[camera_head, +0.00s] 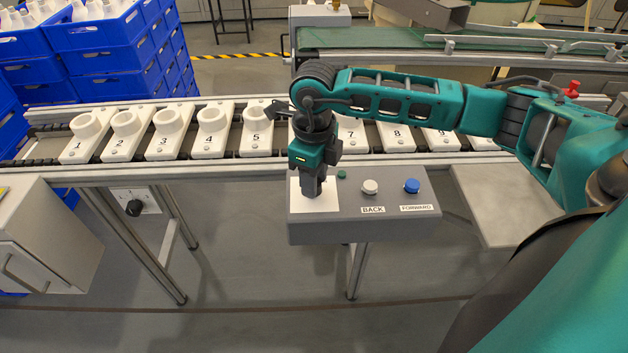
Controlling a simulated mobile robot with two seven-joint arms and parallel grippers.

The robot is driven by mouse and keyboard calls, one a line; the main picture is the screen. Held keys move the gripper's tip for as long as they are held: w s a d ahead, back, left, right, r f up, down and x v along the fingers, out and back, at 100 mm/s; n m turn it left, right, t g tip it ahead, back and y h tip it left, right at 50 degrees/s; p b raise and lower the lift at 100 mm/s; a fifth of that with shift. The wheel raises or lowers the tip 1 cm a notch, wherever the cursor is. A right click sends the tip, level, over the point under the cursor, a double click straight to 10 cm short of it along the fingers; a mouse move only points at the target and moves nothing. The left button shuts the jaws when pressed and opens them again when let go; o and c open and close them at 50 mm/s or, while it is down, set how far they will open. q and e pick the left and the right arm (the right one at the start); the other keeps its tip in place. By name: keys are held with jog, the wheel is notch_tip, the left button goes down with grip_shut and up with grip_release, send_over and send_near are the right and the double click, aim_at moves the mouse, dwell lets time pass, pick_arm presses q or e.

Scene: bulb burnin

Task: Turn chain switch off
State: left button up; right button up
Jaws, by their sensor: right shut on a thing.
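A grey control box (365,228) stands in front of the conveyor. It carries a white plate (300,203) at its left end, a small green light (341,174), a white BACK button (370,187) and a blue FORWARD button (412,186). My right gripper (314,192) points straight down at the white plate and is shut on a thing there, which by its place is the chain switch. The fingers hide that switch, so its position cannot be told. My left gripper is not in view.
A chain conveyor with numbered white holders (211,125) runs behind the box. A black knob (133,208) sits on a plate under the conveyor's left part. Blue crates (103,58) are stacked at back left, and a grey cabinet (45,235) stands at left.

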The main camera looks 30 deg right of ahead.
jog(key=n+b, duration=0.1)
jog(key=n, duration=0.1)
jog(key=shift+n, duration=0.3)
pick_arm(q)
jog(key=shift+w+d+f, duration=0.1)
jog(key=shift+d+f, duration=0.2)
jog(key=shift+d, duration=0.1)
pick_arm(e)
jog(key=shift+n, duration=0.3)
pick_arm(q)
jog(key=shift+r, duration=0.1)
pick_arm(e)
jog(key=shift+r, duration=0.1)
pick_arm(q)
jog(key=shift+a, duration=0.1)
pick_arm(e)
jog(key=o, duration=1)
pick_arm(q)
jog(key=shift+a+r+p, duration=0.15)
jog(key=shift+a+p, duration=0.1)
jog(key=shift+p, duration=0.25)
pick_arm(e)
notch_tip(320, 180, up, 13)
jog(key=shift+f, duration=0.1)
